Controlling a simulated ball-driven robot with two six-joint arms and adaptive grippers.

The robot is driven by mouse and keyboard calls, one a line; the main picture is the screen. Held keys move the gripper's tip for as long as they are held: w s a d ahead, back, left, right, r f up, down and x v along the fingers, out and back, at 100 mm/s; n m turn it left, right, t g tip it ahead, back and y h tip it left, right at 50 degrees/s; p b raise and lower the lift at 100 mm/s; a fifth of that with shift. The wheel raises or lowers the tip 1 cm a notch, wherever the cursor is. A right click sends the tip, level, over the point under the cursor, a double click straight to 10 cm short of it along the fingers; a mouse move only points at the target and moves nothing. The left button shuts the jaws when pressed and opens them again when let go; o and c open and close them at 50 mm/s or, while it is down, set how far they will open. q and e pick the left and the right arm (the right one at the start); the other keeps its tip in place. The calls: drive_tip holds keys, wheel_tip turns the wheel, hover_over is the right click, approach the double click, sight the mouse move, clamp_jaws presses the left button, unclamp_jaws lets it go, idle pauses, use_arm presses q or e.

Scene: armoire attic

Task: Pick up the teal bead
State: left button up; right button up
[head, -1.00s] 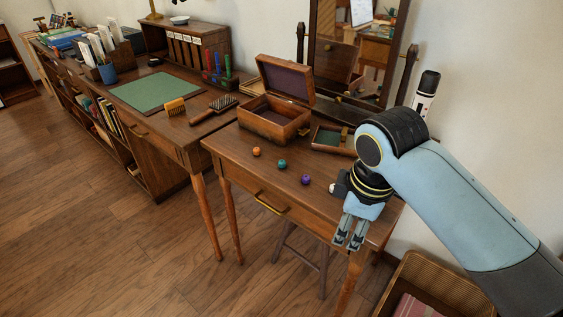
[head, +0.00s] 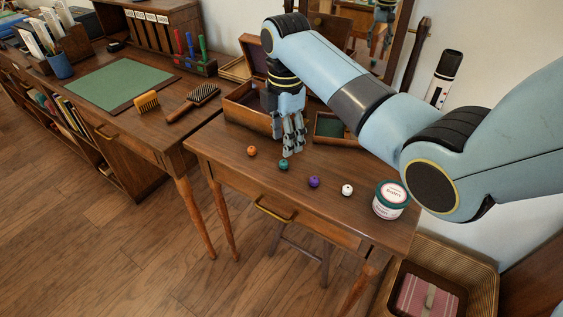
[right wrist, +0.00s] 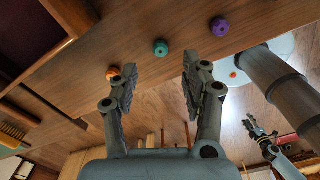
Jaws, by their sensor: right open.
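The teal bead (head: 283,164) sits on the small wooden table (head: 222,165), between the orange bead (head: 251,151) and the purple bead (head: 314,182). My right gripper (head: 293,152) points down just above and behind the teal bead, its fingers apart and empty. In the right wrist view the teal bead (right wrist: 161,48) shows beyond and between the open fingertips (right wrist: 158,66), not touching them. The orange bead (right wrist: 113,73) is by the left finger there, and the purple bead (right wrist: 219,27) is to the right. My left gripper is not in the head view.
Behind my right gripper are an open wooden box (head: 247,113) and a small tray (head: 328,127). The table's front strip is clear.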

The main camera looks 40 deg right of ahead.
sight(284, 161)
drive_tip(key=shift+w+f, duration=0.1)
drive_tip(key=shift+f, duration=0.8)
wheel_tip(284, 161, down, 5)
drive_tip(key=shift+a+r+b, duration=0.15)
drive_tip(key=shift+b, duration=0.25)
drive_tip(key=shift+c, duration=0.7)
drive_tip(key=c, duration=0.5)
drive_tip(key=shift+c, duration=0.9)
use_arm(q)
drive_tip(key=shift+w+f, duration=0.45)
drive_tip(key=shift+w, duration=0.15)
use_arm(e)
drive_tip(key=shift+c, duration=0.2)
